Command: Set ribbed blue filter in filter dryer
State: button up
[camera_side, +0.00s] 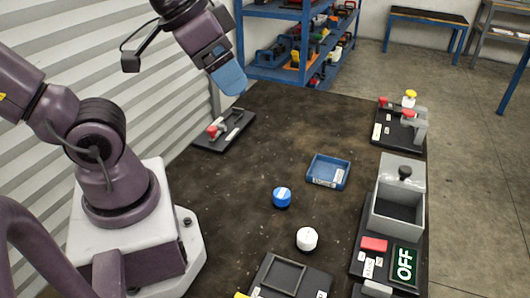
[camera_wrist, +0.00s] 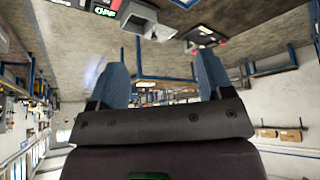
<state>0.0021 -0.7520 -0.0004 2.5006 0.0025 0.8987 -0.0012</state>
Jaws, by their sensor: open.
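The box also shows in the wrist view (camera_wrist: 138,20). My gripper (camera_side: 236,90) is raised over the far part of the table, away from the filter. In the wrist view its two blue fingers (camera_wrist: 162,80) are apart with nothing between them.
A white round piece (camera_side: 307,239) stands near the filter. A blue tray (camera_side: 316,178) lies behind it. A dark square-framed fixture (camera_side: 283,273) is at the front. Red-handled fixtures stand at the back left (camera_side: 225,130) and back right (camera_side: 400,125). The table's middle is mostly clear.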

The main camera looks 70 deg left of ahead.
jog(key=m+g, duration=0.6)
jog(key=m, duration=1.1)
send_over(282, 192)
notch_tip(282, 192, down, 22)
jog(key=f, duration=0.1)
notch_tip(282, 192, down, 12)
jog(key=shift+r, duration=0.1)
jog(key=c, duration=1.1)
jog(key=shift+r, duration=0.1)
